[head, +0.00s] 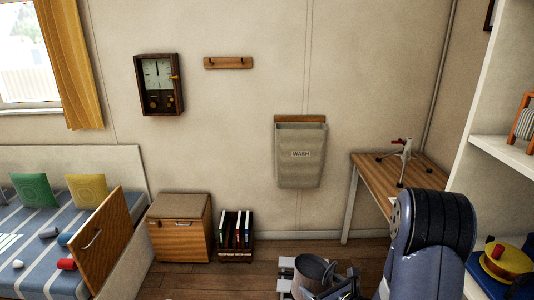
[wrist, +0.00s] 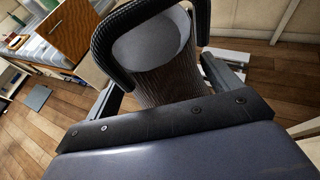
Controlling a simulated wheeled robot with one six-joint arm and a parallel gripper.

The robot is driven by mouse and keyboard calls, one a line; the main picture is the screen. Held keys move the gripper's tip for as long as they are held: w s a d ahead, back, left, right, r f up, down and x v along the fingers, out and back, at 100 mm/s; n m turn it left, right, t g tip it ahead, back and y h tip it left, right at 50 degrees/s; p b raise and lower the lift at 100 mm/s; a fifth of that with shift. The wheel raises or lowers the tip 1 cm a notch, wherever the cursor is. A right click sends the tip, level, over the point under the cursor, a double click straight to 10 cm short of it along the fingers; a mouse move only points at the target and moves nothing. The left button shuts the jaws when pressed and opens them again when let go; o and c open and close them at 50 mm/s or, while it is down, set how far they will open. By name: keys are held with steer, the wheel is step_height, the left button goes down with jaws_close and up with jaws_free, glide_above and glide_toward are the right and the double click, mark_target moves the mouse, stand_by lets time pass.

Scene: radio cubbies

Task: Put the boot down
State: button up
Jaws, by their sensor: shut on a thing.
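The boot (head: 313,268) is a dark grey thing with a ribbed shaft and a wide, pale-lined opening at the bottom middle of the head view. In the wrist view the boot (wrist: 175,84) fills the upper middle, its opening tilted toward the camera. My gripper (head: 326,283) is shut on it, with one finger on each side of the shaft in the wrist view (wrist: 165,82). The boot's foot and sole are hidden, so I cannot tell whether it touches anything below.
A low white slatted piece (head: 286,271) stands on the floor beside and behind the boot. A wooden desk (head: 376,180) is to the right, under my arm's far side. A cabinet (head: 181,240) and a book crate (head: 236,257) stand along the wall. Wooden floor (head: 190,280) is open at left.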

steer(key=shift+s+r+p, duration=0.1)
steer(key=shift+r+p, duration=0.7)
steer(key=shift+r, duration=0.2)
steer(key=shift+m+t+h, duration=0.4)
steer(key=shift+m+h, duration=0.4)
steer(key=shift+h, duration=0.1)
steer(key=r, duration=0.3)
steer(key=w+r, duration=0.1)
steer(key=r, duration=0.2)
steer(key=w+r, duration=0.1)
steer(key=r, duration=0.2)
steer(key=shift+w+r+m, duration=0.1)
steer(key=shift+r+m, duration=0.2)
steer(key=shift+r, duration=0.6)
